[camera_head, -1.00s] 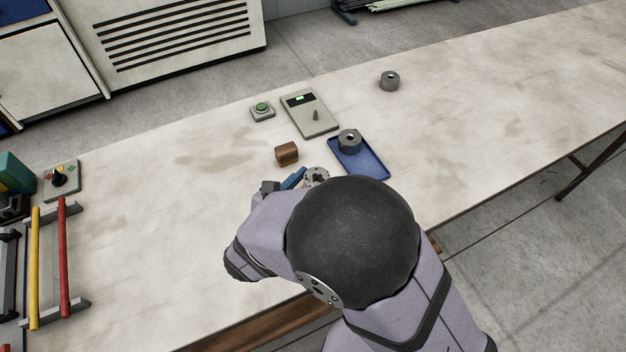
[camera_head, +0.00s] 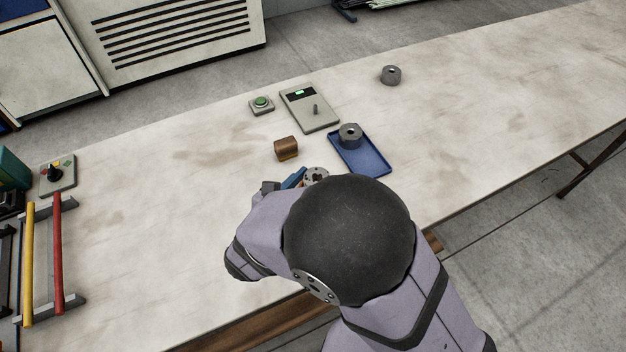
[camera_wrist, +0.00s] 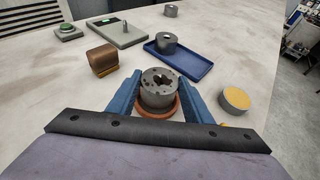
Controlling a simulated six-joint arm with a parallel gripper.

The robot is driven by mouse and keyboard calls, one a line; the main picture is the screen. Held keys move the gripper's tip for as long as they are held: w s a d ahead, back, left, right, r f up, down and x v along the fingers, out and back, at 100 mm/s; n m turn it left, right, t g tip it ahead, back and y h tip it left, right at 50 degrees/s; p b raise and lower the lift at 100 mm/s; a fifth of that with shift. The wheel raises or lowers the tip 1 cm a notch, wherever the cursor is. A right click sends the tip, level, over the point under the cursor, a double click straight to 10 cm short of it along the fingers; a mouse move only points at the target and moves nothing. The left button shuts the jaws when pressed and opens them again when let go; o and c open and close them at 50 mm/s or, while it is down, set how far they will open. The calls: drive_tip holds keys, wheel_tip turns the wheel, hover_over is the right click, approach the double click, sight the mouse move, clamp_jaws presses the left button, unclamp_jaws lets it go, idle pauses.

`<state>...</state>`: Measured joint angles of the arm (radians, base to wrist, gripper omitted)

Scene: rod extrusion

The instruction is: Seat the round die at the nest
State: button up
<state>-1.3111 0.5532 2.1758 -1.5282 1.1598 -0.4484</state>
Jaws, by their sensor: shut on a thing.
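A grey metal cylinder with small holes around a dark, notched central opening (camera_wrist: 156,82) stands upright between the blue fingers of my gripper (camera_wrist: 158,76). My gripper is shut on it. An orange-brown ring (camera_wrist: 158,112) shows around its foot; whether the cylinder rests in it or is just above it I cannot tell. In the head view my gripper (camera_head: 297,178) is mostly hidden behind my arm, with the held cylinder's top (camera_head: 317,175) showing. A grey die with a round hole (camera_head: 350,135) sits in the blue tray (camera_head: 372,163); another grey die (camera_head: 391,75) stands farther back.
A brown block (camera_head: 286,148) stands just left of the tray. A grey panel with a peg (camera_head: 310,107) and a green button (camera_head: 261,105) lie behind. A yellow-topped grey disc (camera_wrist: 235,98) lies right of my gripper. The bench's right side is mostly clear.

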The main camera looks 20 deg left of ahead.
drive_tip(key=shift+f+b, duration=0.75)
drive_tip(key=shift+f, duration=0.15)
drive_tip(key=o, duration=1.5)
drive_tip(key=shift+s, duration=0.1)
drive_tip(key=shift+b+v, duration=0.65)
drive_tip(key=shift+v, duration=3)
